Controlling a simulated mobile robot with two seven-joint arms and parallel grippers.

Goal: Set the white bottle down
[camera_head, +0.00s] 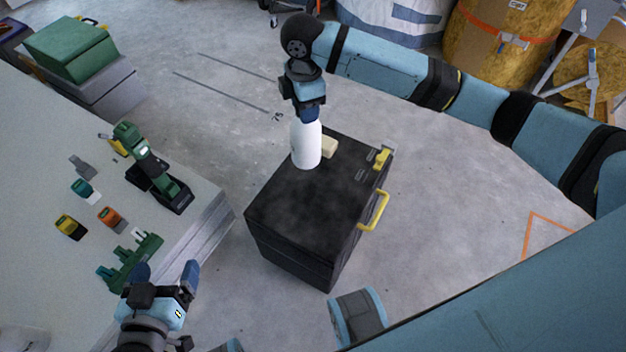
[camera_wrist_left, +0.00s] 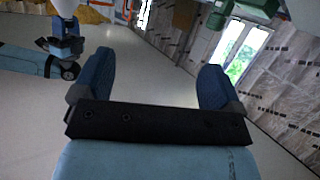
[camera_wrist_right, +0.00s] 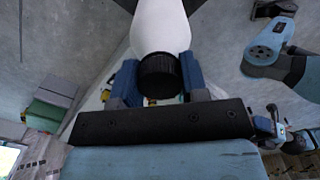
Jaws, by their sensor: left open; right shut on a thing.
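The white bottle (camera_head: 306,148) is upright over the top of the black case (camera_head: 305,205), near its far left edge. I cannot tell whether its base touches the case. My right gripper (camera_head: 307,117) is shut on the bottle's neck end from above. In the right wrist view the bottle's white body (camera_wrist_right: 160,25) and black cap (camera_wrist_right: 160,75) show between the fingers. My left gripper (camera_head: 165,272) is open and empty by the near end of the light table. The bottle also shows at the top left of the left wrist view (camera_wrist_left: 65,8).
A cream block (camera_head: 329,147) lies on the case close beside the bottle. The case has a yellow handle (camera_head: 375,211) and a yellow latch (camera_head: 382,158) on its right. The light table (camera_head: 50,270) holds a green tool (camera_head: 150,165) and several small parts. The case's near top is clear.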

